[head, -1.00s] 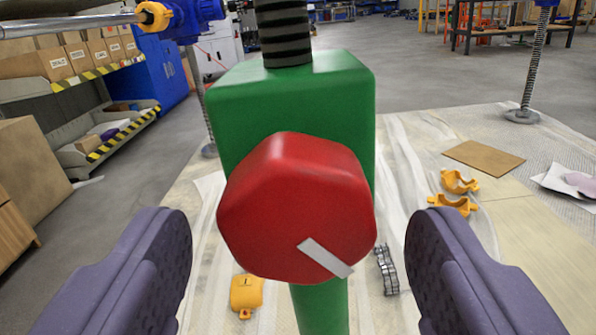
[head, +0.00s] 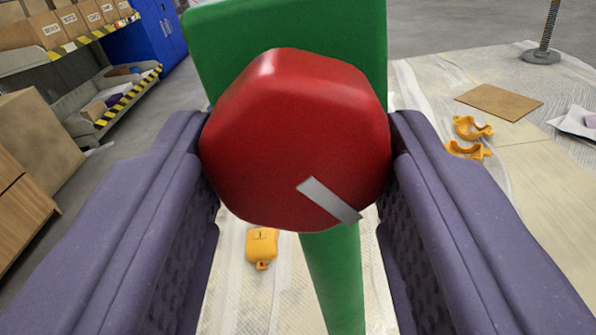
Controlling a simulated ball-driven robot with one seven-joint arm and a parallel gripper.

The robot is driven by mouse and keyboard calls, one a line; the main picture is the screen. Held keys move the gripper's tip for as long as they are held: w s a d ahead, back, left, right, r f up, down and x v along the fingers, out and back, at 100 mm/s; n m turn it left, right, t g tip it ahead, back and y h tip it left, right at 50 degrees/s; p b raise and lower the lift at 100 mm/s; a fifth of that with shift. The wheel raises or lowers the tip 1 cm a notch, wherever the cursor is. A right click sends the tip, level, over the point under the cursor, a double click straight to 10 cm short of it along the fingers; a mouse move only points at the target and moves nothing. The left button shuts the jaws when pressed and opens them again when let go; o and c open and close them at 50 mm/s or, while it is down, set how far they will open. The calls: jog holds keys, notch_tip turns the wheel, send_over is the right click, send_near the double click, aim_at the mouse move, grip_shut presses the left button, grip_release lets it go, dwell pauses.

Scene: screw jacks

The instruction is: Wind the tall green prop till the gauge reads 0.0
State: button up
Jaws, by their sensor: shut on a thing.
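The tall green prop (head: 288,28) stands upright in front of me, with its green post (head: 334,280) running down below the head. A red faceted knob (head: 295,135) with a pale stripe toward its lower right sits on the prop's near face. My gripper (head: 297,150) has its two purple padded fingers on the left and right sides of the knob and is shut on it. The prop's threaded screw and top are out of the frame. No gauge is in view.
Orange clamp pieces (head: 468,138) and a brown board (head: 498,101) lie on the pale sheet at right. An orange part (head: 261,247) lies below the knob. Shelves with boxes (head: 60,35) stand at left. A screw foot (head: 541,55) stands at far right.

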jog(key=shift+a+m+b, duration=0.1)
jog(key=shift+m+b, duration=0.7)
jog(key=shift+m, duration=1.8)
jog(key=o, duration=1.1)
jog(key=shift+c, duration=0.2)
jog(key=p+v, duration=0.2)
jog(key=v, duration=0.5)
jog(key=shift+s+a+p, duration=0.15)
jog(key=shift+s+p, duration=0.15)
jog(key=shift+s, duration=0.1)
